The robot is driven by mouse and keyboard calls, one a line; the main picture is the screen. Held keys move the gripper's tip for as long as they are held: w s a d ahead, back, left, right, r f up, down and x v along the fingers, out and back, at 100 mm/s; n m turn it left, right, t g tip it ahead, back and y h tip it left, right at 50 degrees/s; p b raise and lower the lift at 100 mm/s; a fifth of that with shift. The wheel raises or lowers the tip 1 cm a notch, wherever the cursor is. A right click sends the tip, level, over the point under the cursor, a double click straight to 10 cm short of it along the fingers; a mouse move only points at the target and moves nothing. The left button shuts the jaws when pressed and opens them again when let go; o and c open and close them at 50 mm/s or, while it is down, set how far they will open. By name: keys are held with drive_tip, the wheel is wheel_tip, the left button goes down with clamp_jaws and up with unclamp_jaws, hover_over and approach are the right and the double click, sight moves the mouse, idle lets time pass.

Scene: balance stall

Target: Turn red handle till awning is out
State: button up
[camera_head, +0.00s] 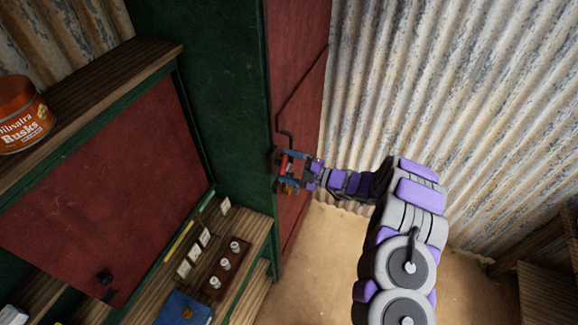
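The red handle (284,163) is a small red piece at the side of the tall green and red cabinet, in the middle of the head view. A thin dark rod runs along the cabinet's red side just above it. My gripper (287,170) is at the handle, with its fingers around or right beside the red piece. The fingers are small and overlap the handle, so I cannot tell whether they are closed on it. The awning is not in view.
The tall cabinet (226,110) stands directly left of my gripper. A wooden counter holds a Rusks jar (20,115), and a lower shelf holds a wooden block with white knobs (227,268) and a blue book (184,308). Corrugated metal wall (450,90) rises behind my arm; bare floor lies below.

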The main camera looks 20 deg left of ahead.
drive_tip(key=shift+o, duration=1.3)
drive_tip(key=shift+w+a+f, duration=0.1)
drive_tip(key=shift+w+f, duration=0.05)
drive_tip(key=shift+w, duration=0.05)
drive_tip(key=shift+a, duration=0.15)
drive_tip(key=shift+s, duration=0.15)
drive_tip(key=s+d+b, duration=0.1)
drive_tip(key=d+b, duration=0.1)
drive_tip(key=d, duration=1.5)
drive_tip(key=shift+d+b, duration=0.2)
drive_tip(key=shift+b, duration=0.15)
